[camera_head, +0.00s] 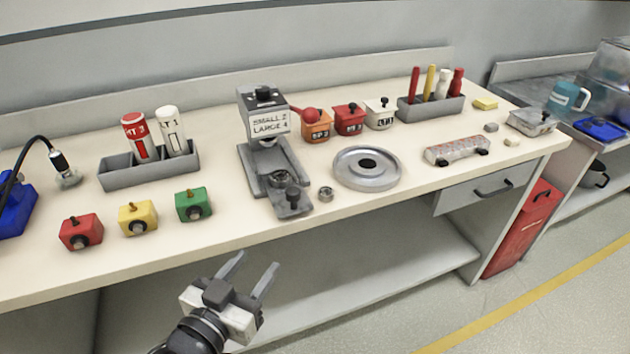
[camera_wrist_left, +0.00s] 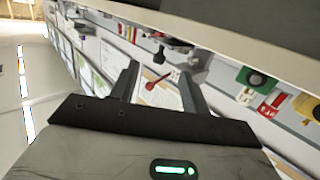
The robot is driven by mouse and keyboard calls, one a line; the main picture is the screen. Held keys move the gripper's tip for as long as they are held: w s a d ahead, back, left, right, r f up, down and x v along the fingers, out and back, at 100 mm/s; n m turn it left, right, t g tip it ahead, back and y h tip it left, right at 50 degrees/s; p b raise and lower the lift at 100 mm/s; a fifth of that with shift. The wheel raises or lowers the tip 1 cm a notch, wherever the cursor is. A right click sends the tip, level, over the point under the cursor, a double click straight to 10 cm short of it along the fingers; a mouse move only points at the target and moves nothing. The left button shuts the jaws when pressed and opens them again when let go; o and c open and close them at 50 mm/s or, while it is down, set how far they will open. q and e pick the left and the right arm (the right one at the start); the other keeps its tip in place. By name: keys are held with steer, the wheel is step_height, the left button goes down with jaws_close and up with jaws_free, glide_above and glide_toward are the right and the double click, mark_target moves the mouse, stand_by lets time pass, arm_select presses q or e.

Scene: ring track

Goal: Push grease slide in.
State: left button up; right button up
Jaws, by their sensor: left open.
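A grey press-like unit (camera_head: 264,135) with a sign reading "SMALL 2 LARGE 4" stands at the middle of the bench. A red ball (camera_head: 310,114) shows at its right side. What looks like the grease slide (camera_head: 291,203), a grey plate with a dark knob, sticks out at the front of its base towards the bench's front edge. My left gripper (camera_head: 257,262) is open and empty, in front of and apart from the bench edge, below the slide in the picture. Its two fingers also show spread in the left wrist view (camera_wrist_left: 160,75). My right gripper is not in view.
A small metal ring (camera_head: 325,193) and a round metal disc (camera_head: 367,168) lie right of the slide. Green (camera_head: 194,205), yellow (camera_head: 137,218) and red (camera_head: 81,232) blocks stand to its left. A grey tray (camera_head: 150,175) holds two bottles. The bench's front edge (camera_head: 330,220) lies between gripper and slide.

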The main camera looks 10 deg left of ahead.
mark_target(289, 196)
arm_select(q)
steer(key=shift+t, duration=0.6)
steer(key=w+r, duration=0.1)
steer(key=w, duration=0.4)
steer(key=w+d+r, duration=0.1)
steer(key=w, duration=0.5)
steer(key=w+d+r+p, duration=0.1)
steer(key=w, duration=0.4)
steer(key=shift+w+d+r, duration=0.1)
steer(key=shift+w+d, duration=0.1)
steer(key=shift+w, duration=0.1)
jaws_close()
